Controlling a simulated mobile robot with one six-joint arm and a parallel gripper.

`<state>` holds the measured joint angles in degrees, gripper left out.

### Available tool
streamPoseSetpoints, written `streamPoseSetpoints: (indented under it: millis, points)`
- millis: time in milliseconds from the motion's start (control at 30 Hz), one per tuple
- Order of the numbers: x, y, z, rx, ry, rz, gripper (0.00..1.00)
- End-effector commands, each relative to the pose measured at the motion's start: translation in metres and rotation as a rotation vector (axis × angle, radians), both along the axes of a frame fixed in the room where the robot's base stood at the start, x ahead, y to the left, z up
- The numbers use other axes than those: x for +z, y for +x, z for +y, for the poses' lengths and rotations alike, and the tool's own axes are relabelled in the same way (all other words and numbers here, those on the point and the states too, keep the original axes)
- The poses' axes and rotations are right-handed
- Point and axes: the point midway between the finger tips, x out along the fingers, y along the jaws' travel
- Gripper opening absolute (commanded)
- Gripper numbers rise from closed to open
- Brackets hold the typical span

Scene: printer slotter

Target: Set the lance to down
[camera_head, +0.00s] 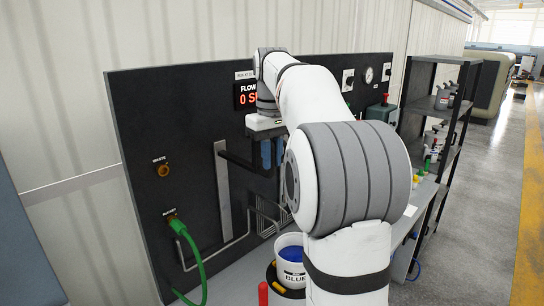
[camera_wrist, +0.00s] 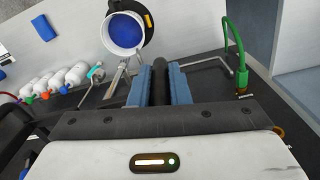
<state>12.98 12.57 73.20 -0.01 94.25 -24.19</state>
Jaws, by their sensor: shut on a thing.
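The lance's black arm (camera_head: 244,161) sticks out from a vertical silver rail (camera_head: 223,190) on the dark wall panel, and sits high on that rail. My gripper (camera_head: 270,153) is at its outer end. In the wrist view, the blue fingers of my gripper (camera_wrist: 159,84) are shut on either side of a black bar (camera_wrist: 158,83), which I take to be the lance. A white bucket labelled BLUE (camera_head: 291,268) stands below, with blue ink inside; it also shows in the wrist view (camera_wrist: 123,33). My arm hides part of the panel.
A green hose (camera_head: 194,253) plugs into the panel at lower left, below a brass waste port (camera_head: 162,169). A red flow display (camera_head: 246,95) reads 0 and is partly covered. Bent metal tubes (camera_head: 236,243) run low on the panel. A black shelf (camera_head: 440,108) stands at right.

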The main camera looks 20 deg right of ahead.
Motion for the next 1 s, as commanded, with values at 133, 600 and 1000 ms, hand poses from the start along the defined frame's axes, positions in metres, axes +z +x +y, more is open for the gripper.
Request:
streamPoseSetpoints:
  millis: [133,600,1000]
  points:
    - [0.0,0.0,0.0,0.0,0.0,0.0,0.0]
    - [-0.01,0.0,0.0,-0.001,0.001,0.0,0.0]
    - [-0.116,-0.001,-0.001,-0.002,0.002,0.002,0.0]
